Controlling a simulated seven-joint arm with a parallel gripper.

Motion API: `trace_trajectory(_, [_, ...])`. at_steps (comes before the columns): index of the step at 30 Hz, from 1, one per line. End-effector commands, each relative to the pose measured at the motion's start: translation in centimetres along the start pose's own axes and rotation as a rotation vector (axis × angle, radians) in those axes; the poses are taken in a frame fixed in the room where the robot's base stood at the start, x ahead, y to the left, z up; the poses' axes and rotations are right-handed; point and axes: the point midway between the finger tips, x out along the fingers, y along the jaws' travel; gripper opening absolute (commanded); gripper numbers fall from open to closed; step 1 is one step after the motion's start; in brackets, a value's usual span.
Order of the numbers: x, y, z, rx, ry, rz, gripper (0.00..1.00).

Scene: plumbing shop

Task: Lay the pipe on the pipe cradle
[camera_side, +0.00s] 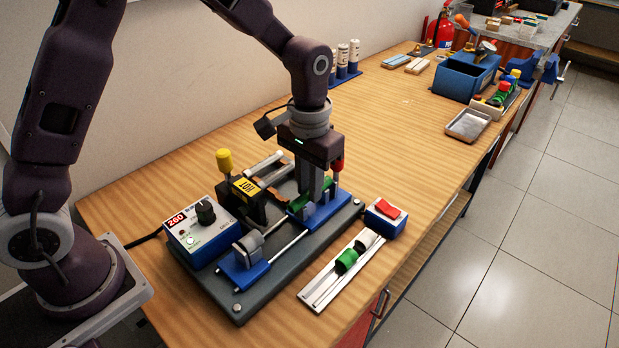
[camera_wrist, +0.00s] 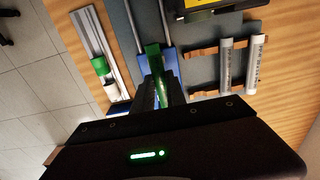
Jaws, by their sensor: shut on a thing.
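My gripper (camera_side: 312,192) points straight down over the blue right-hand carriage (camera_side: 330,207) of the bench machine. It is shut on a green piece (camera_side: 296,205), partly hidden by the fingers, at that carriage. The green piece also shows in the wrist view (camera_wrist: 152,52), just beyond the fingertips. I cannot tell whether it touches the carriage. Two grey pipes, one (camera_wrist: 226,65) beside the other (camera_wrist: 256,60), lie side by side across brown rests (camera_wrist: 203,93) behind the machine. I cannot tell for sure which part is the pipe cradle.
A yellow-black heater marked HOT (camera_side: 243,190) and a control box reading 260 (camera_side: 200,238) stand close left. The left carriage (camera_side: 243,269) holds a grey cylinder. A silver rail (camera_side: 318,292) with green and white pieces and a red switch (camera_side: 387,209) lie in front.

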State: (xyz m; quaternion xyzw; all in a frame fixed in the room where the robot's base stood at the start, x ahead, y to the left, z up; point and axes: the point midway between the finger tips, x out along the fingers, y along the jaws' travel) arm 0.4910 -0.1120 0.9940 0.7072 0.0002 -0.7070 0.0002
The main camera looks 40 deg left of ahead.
Motion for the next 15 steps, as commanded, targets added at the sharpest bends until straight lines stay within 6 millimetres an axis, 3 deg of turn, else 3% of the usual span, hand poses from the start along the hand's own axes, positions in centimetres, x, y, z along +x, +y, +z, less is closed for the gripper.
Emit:
trace_trajectory(7, [0.06,0.0,0.01,0.0,0.0,0.0,0.0])
trace_trajectory(8, [0.06,0.0,0.01,0.0,0.0,0.0,0.2])
trace_trajectory(11, [0.05,0.0,0.01,0.0,0.0,0.0,0.4])
trace_trajectory(15, [0.05,0.0,0.01,0.0,0.0,0.0,0.42])
